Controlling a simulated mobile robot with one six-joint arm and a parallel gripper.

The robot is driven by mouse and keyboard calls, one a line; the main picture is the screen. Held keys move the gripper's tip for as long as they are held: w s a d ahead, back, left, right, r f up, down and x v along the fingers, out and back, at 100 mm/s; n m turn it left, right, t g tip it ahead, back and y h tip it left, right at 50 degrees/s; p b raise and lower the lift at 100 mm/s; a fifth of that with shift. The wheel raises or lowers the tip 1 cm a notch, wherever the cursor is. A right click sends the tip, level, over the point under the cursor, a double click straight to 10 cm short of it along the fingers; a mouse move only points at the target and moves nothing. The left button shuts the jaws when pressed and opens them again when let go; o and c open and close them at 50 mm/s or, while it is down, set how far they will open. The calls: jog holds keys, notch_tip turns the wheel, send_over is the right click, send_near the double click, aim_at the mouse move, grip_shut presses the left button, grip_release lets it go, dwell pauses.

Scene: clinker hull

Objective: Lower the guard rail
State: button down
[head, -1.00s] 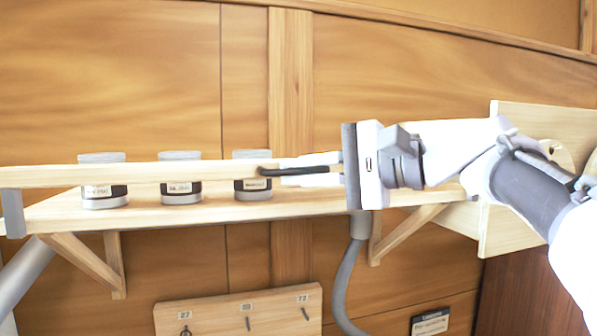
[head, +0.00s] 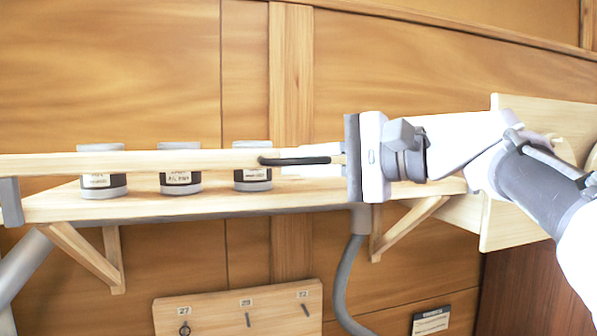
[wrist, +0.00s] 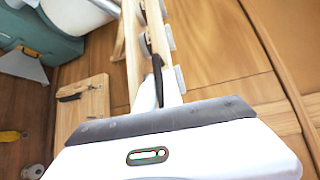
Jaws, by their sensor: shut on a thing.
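The guard rail (head: 130,163) is a long pale wooden bar across the front of the shelf (head: 330,196), at about mid-height of the jars. My gripper (head: 272,161) reaches in from the right and is shut on the rail near its right end. A slim dark piece lies along the rail's front at the grip; I cannot tell whether it is a finger or a handle. In the wrist view the rail (wrist: 171,88) runs away from my gripper (wrist: 157,62). The gripper body hides the rail's right end in the head view.
Three grey-lidded jars, left (head: 101,184), middle (head: 180,184) and right (head: 253,181), stand on the shelf behind the rail. A key rack (head: 240,312) is on the wall below. A grey hose (head: 345,280) hangs below my gripper. The wall above is clear.

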notch_tip(320, 180, down, 14)
jog(key=s+n+g+y+b, duration=0.1)
jog(key=n+g+y+b, duration=0.7)
jog(key=n+b, duration=1.2)
jog(key=shift+s+d+r+n+g+y+b, duration=0.35)
jog(key=shift+y+b, duration=1.65)
jog(key=shift+b, duration=4.95)
jog(key=shift+a+f, duration=0.1)
jog(key=shift+f, duration=0.05)
jog(key=c, duration=1.5)
grip_release()
jog(key=shift+w, duration=0.15)
